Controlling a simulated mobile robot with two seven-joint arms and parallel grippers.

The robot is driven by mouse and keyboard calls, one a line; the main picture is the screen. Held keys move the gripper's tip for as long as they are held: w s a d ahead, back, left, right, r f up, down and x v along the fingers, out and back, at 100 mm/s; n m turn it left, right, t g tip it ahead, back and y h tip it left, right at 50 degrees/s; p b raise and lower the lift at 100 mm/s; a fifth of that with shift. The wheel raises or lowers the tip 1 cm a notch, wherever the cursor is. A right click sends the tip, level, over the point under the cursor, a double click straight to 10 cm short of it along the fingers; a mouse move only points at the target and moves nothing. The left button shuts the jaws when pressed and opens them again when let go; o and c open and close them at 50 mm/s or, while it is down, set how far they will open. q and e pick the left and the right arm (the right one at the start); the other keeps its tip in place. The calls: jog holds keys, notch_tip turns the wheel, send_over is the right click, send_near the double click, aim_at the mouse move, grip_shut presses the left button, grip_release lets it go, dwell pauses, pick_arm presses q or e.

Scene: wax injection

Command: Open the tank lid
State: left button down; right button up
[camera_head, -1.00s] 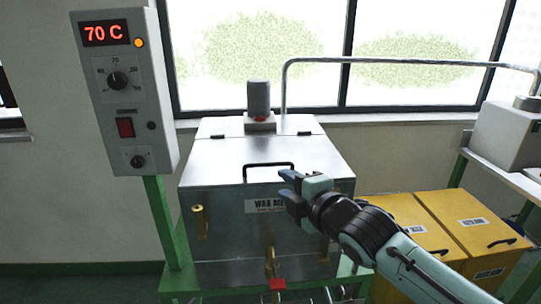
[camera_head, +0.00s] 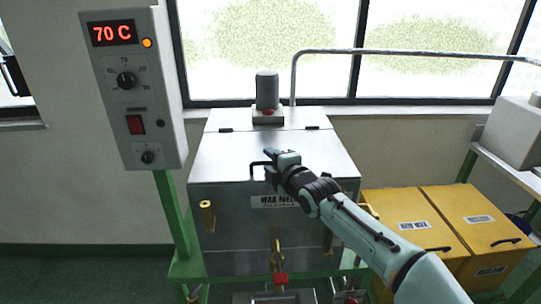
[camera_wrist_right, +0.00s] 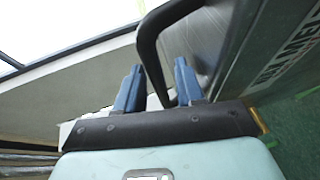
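The metal tank (camera_head: 225,235) stands in the middle of the head view, with its flat silver lid (camera_head: 235,152) shut on top. A black bar handle (camera_head: 253,170) is at the lid's front edge, partly hidden by my right gripper (camera_head: 272,164). In the right wrist view the gripper's two blue fingers (camera_wrist_right: 158,85) are apart. The black handle (camera_wrist_right: 147,45) runs between them, and contact cannot be told. My left gripper is not in view.
A grey control box (camera_head: 133,90) reading 70 C stands left of the tank on a green post. A motor-like cylinder (camera_head: 266,90) sits behind the lid. Yellow boxes (camera_head: 405,205) stand to the right. A brass valve (camera_head: 276,255) juts from the tank's front.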

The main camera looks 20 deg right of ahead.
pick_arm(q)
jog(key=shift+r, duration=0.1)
pick_arm(e)
jog(key=shift+w+a+f, duration=0.1)
jog(key=shift+w+f, duration=0.05)
jog(key=shift+w, duration=0.4)
grip_shut()
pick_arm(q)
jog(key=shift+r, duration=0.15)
